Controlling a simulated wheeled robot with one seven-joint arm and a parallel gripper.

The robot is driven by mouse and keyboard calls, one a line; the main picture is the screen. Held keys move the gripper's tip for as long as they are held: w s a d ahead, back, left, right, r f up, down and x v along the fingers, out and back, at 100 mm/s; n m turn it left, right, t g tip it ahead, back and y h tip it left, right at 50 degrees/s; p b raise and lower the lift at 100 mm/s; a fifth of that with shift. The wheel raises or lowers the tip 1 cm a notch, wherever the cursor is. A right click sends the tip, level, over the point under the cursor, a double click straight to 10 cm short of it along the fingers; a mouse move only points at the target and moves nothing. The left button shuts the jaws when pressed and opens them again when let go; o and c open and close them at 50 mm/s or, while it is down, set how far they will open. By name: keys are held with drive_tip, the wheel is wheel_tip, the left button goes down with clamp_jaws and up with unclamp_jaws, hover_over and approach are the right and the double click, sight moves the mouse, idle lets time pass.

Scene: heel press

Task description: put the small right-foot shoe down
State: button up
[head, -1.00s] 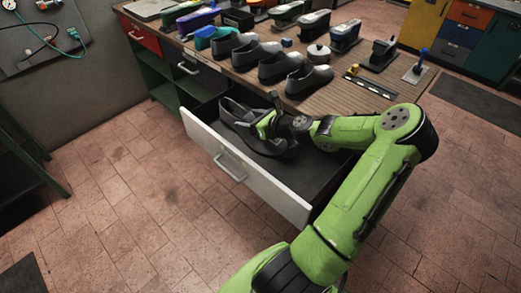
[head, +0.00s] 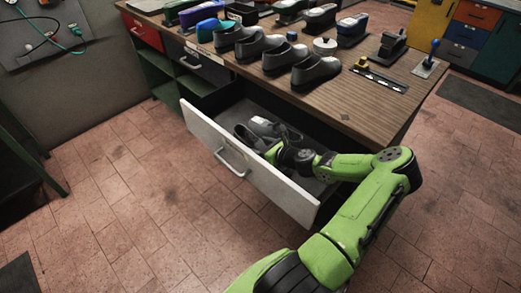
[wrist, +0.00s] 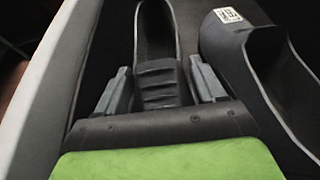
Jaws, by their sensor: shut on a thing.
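My gripper (wrist: 160,85) is shut on a dark grey shoe (wrist: 155,38), with one finger on each side of it. In the head view this shoe (head: 248,138) is inside the open drawer, near its white front (head: 245,165). My gripper (head: 272,152) reaches in from the right and hides part of the shoe. I cannot tell whether the sole touches the drawer floor.
The drawer's dark floor (head: 232,112) has bare room at the far left. Several grey shoes stand on the wooden bench top (head: 350,100) above, with a flat black strip (head: 380,82) to their right. The tiled floor in front is clear.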

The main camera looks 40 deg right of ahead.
drive_tip(key=shift+r, duration=0.1)
drive_tip(key=o, duration=1)
drive_tip(key=shift+s, duration=0.1)
drive_tip(key=p+v, duration=0.2)
drive_tip(key=v, duration=0.9)
drive_tip(key=shift+s+r+p, duration=0.25)
drive_tip(key=shift+s+p, duration=0.1)
